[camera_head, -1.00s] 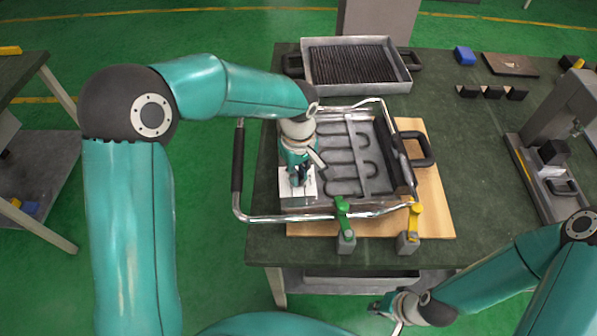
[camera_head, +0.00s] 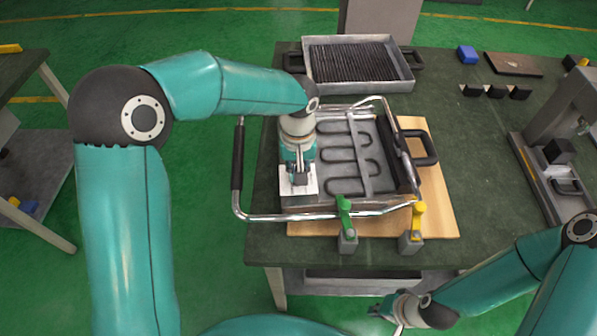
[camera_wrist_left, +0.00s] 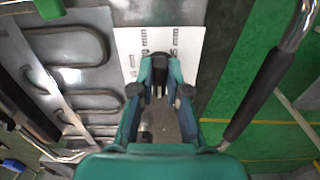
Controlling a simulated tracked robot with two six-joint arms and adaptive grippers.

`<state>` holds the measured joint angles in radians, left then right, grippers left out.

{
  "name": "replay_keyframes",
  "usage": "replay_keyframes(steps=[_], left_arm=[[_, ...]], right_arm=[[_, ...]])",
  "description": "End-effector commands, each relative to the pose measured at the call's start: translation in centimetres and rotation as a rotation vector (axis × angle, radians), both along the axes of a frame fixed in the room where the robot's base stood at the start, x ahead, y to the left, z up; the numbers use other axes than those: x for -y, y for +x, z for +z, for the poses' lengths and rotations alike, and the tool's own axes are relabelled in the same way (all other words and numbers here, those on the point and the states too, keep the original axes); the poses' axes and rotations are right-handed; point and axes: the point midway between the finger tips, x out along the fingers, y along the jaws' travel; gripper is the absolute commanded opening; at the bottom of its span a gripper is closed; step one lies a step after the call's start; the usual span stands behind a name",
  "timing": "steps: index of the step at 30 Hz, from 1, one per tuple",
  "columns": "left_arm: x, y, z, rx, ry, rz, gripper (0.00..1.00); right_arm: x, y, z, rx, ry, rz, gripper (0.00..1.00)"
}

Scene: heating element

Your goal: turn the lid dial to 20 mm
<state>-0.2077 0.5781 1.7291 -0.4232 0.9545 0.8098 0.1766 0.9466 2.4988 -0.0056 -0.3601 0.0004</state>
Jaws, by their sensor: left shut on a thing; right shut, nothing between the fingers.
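The lid dial shows in the left wrist view as a small dark knob (camera_wrist_left: 160,66) on a white plate (camera_wrist_left: 187,44) with rows of dark marks, too small to read. In the head view the white plate (camera_head: 312,190) lies at the left front of the heating unit. My left gripper (camera_head: 300,181) points down over the plate, its fingers closed on the dial; in the wrist view the fingertips (camera_wrist_left: 160,76) sit against both sides. The fingers hide much of the dial. My right gripper (camera_head: 377,310) is shut and empty, low in front of the table.
The heating unit has a looped dark element (camera_head: 344,155) and a tubular frame with a black handle (camera_head: 237,158) at left. A green clamp (camera_head: 344,204) and a yellow clamp (camera_head: 418,213) stand at its front edge. A ribbed tray (camera_head: 352,66) sits behind.

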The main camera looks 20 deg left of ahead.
Motion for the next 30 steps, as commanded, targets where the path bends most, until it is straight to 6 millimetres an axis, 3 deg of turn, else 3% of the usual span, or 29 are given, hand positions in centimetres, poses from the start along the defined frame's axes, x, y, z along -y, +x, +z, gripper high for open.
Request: replay_keyframes(steps=[30], left_arm=[[-0.38, 0.22, 0.24, 0.005, 0.001, -0.967, 0.00]], right_arm=[[0.00, 0.00, 0.23, 0.000, 0.000, 0.000, 0.00]])
